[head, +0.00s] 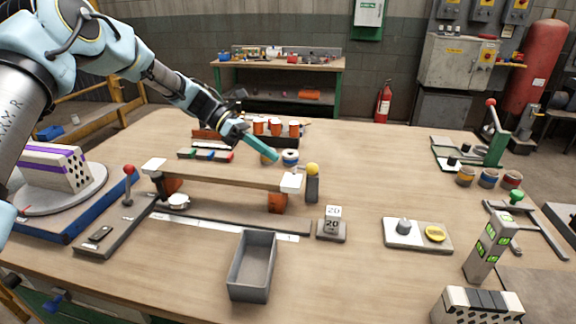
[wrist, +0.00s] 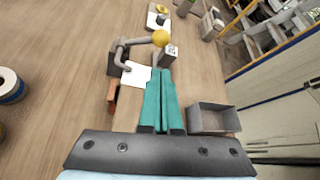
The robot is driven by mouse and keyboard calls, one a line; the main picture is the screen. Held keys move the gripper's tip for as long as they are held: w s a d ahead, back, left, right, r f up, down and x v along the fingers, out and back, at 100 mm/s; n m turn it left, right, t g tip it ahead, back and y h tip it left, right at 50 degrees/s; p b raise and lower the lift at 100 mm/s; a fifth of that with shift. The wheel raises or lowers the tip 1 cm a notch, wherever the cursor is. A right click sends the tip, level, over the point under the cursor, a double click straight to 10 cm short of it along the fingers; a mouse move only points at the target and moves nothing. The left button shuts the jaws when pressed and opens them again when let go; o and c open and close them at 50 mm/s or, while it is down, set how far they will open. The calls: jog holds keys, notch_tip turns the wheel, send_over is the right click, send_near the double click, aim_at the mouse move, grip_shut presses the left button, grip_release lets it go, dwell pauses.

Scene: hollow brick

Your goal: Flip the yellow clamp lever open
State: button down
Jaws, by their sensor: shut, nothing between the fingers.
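In the wrist view the yellow knob (wrist: 160,37) tops a bent grey bar, beside the white end pad (wrist: 136,75). My gripper (head: 268,153) has teal fingers, closed together and empty. In the head view it is up and left of the knob, over the strip's far side. In the wrist view my fingertips (wrist: 160,72) point towards the knob, with a gap between them.
A grey bin (head: 240,292) stands in front of the strip. A block marked 20 (head: 332,228) stands right of the clamp. A red-knobbed clamp (head: 129,170) is at the strip's left end. The tabletop right of the clamp is partly clear.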

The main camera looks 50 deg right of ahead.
aim_at(299, 186)
jog(key=p+x, duration=0.2)
jog(key=x, duration=0.6)
jog(key=shift+s+r+p, duration=0.1)
jog(key=shift+p, duration=0.3)
jog(key=shift+s+d+f, duration=0.2)
jog(key=shift+s+f, duration=0.25)
jog(key=shift+s, duration=0.05)
jog(key=shift+w+d+r+p, duration=0.15)
jog(key=shift+d+r+p, duration=0.15)
jog(key=shift+r, duration=0.3)
jog(key=shift+w+d+r, duration=0.15)
jog(key=shift+d+r, duration=0.1)
jog(key=shift+r, duration=0.2)
jog(key=d+n+g+y, duration=0.1)
jog(key=w+d+r+n+y, duration=0.1)
jog(key=shift+r+n+g+p, duration=0.3)
jog(key=shift+n+g+p, duration=0.05)
jog(key=shift+n+g, duration=0.05)
jog(key=shift+w+d+r, duration=0.2)
jog(key=shift+d+r, duration=0.05)
jog(key=shift+w+d+r+b, duration=0.1)
jog(key=shift+w+d+b, duration=0.1)
jog(key=shift+d, duration=0.2)
jog(key=shift+w+d+r+b, duration=0.1)
jog(key=shift+w+d, duration=0.15)
jog(key=shift+d, duration=0.15)
